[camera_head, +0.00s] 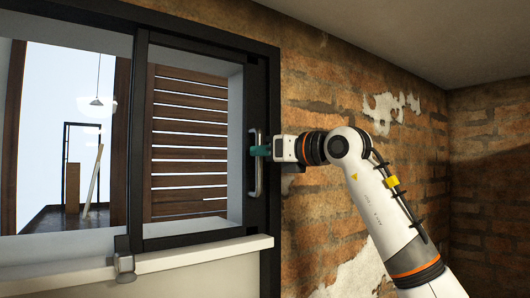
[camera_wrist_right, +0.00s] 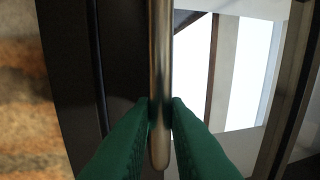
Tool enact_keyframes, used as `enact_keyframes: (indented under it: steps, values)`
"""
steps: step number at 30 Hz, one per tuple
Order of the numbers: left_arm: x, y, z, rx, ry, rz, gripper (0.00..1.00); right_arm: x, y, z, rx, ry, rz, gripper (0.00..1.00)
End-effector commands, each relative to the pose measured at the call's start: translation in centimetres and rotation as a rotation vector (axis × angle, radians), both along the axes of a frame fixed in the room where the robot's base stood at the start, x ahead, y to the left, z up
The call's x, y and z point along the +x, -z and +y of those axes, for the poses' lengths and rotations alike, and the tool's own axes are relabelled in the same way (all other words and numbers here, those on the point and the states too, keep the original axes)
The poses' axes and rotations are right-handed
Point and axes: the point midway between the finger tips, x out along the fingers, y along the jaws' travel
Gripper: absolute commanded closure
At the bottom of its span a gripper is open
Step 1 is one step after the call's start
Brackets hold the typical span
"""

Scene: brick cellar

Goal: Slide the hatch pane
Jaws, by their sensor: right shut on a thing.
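The hatch pane (camera_head: 258,206) has a dark frame and sits in a dark-framed wall opening. A vertical metal bar handle (camera_head: 253,183) is on its right upright. My right gripper (camera_head: 258,150) reaches it from the right, its teal fingers at the handle's upper half. In the right wrist view the handle (camera_wrist_right: 160,60) runs between the two green fingers (camera_wrist_right: 160,115), which are shut on it. My left gripper is not in view.
A pale sill (camera_head: 190,257) runs below the hatch, with a small grey metal fitting (camera_head: 124,264) at its edge. Wooden slats (camera_head: 187,145) and a room show through the opening. A brick wall (camera_head: 320,90) is close on the right, behind my right arm.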

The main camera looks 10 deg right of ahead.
Motion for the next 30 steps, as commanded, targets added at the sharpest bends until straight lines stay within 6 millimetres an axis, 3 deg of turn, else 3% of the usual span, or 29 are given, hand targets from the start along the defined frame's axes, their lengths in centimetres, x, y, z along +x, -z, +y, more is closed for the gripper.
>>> enact_keyframes:
  steps: [9, 15, 27, 28, 30]
  values:
    - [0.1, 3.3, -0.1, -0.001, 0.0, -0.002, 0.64, -3.2, 0.4, 7.8, -0.005, -0.011, -0.005, 1.0]
    - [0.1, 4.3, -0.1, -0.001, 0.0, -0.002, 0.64, -4.7, 0.2, 11.5, -0.004, -0.008, -0.001, 1.0]
    - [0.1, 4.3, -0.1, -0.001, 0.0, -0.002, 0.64, -5.0, -0.1, 12.2, 0.001, -0.003, -0.001, 1.0]
    - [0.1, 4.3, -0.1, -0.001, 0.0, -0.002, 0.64, -5.0, -0.1, 12.2, 0.001, -0.003, -0.001, 0.84]
    - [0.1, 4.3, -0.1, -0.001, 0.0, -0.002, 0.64, -5.0, -0.1, 12.1, 0.001, -0.003, -0.001, 0.73]
